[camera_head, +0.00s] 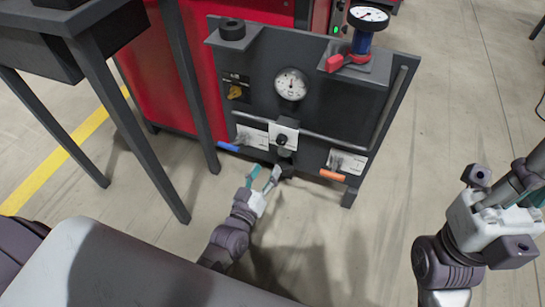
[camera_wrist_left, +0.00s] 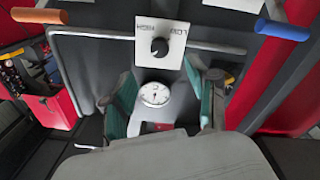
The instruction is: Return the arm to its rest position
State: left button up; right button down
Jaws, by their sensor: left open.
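My left gripper (camera_head: 265,175) is in front of the lower part of a dark control panel (camera_head: 335,100). Its two fingers stand apart, with nothing seen between them. Close to the fingertips is a black knob (camera_head: 282,140) on a white plate. In the left wrist view the fingers (camera_wrist_left: 165,92) are spread below the knob (camera_wrist_left: 159,47), whose plate reads LOW and HIGH; I cannot tell whether they touch the panel. My right arm is at the right edge of the head view; a teal part shows there, but its jaw state is unclear.
The panel carries a round gauge (camera_head: 291,84), a horizontal bar (camera_head: 305,137), a blue handle (camera_head: 228,147) and an orange handle (camera_head: 332,175). A dark-legged stand (camera_head: 135,130) is at left. Floor right of the panel is clear.

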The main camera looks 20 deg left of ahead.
pick_arm(q)
jog(key=shift+s, duration=1)
